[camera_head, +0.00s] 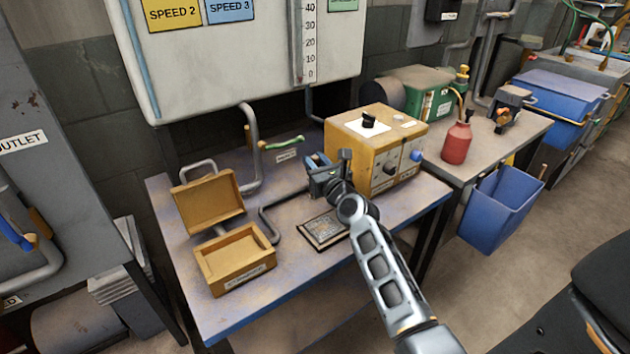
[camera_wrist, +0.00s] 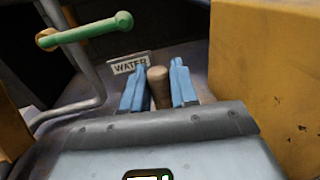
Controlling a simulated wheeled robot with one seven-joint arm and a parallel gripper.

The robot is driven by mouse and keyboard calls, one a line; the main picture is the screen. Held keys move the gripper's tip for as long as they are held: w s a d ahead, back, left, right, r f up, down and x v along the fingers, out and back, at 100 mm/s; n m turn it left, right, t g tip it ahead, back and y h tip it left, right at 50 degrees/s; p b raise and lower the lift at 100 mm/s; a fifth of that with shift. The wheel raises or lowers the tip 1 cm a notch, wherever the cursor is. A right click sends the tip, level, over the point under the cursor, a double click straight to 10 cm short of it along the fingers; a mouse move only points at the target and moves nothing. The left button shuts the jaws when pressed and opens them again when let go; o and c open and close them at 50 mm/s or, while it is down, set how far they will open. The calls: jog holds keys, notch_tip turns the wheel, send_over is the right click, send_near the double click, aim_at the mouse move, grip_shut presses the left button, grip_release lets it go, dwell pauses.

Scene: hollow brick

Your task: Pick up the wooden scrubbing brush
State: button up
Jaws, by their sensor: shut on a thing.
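My gripper (camera_wrist: 158,78) has two blue fingers, one on each side of a brown, rounded wooden piece (camera_wrist: 159,90), and is shut on it. This piece looks like part of the wooden scrubbing brush; only a short upright end shows, and the rest is hidden behind the gripper body. In the head view my gripper (camera_head: 318,163) is over the back of the blue-edged table, just left of the yellow control box. The brush cannot be made out in the head view.
The yellow box (camera_head: 362,155) stands close on the right. A green-handled pipe valve (camera_head: 283,143) and a WATER label (camera_wrist: 130,64) are behind to the left.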

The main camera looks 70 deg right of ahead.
grip_shut()
jog(key=shift+r, duration=0.1)
